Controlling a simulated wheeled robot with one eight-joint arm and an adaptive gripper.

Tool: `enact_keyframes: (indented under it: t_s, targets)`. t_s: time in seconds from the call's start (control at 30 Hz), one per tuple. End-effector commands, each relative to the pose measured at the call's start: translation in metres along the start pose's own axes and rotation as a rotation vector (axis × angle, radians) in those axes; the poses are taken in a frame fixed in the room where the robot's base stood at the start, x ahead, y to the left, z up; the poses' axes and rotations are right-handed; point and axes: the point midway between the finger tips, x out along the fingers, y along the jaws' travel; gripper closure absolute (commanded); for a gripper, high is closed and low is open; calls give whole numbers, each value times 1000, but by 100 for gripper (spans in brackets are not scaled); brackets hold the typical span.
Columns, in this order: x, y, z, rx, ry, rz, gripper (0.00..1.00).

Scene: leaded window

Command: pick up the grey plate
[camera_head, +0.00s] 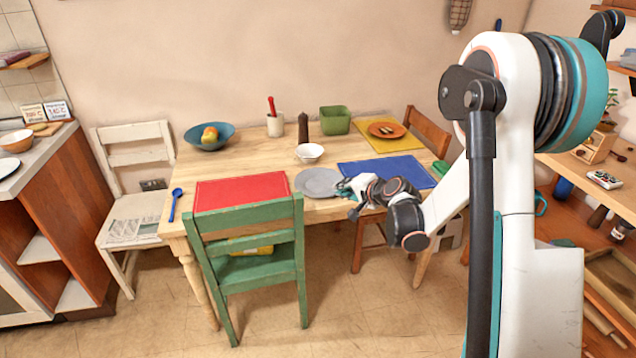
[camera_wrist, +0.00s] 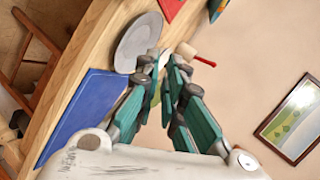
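The grey plate (camera_head: 316,183) lies flat on the wooden table, between the red mat and the blue mat. It also shows in the wrist view (camera_wrist: 136,43), at the upper left beside my fingertips. My gripper (camera_head: 348,187) is at the plate's right side in the head view and overlaps its right rim. In the wrist view my teal fingers (camera_wrist: 166,60) are apart, with a gap between the tips and nothing held. I cannot tell whether a finger touches the plate.
A white bowl (camera_head: 309,152) and a dark mill (camera_head: 303,127) stand behind the plate. The red mat (camera_head: 240,189) lies left, the blue mat (camera_head: 387,172) right. A green chair (camera_head: 247,225) stands at the front edge. Bare table lies between bowl and fruit bowl (camera_head: 208,142).

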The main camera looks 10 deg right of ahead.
Motion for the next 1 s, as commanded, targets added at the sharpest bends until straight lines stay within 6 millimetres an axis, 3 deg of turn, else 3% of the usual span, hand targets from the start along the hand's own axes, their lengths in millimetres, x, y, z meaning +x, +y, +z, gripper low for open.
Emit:
enact_keyframes:
  t_s: [0.2, 0.5, 0.67, 1.0]
  targets:
    - [38, 50, -21, 152, 36, -74, 91]
    - [61, 97, -30, 284, 63, -139, 91]
    - [71, 102, -31, 297, 65, -147, 91]
    - [131, 94, -35, 296, 64, -146, 91]
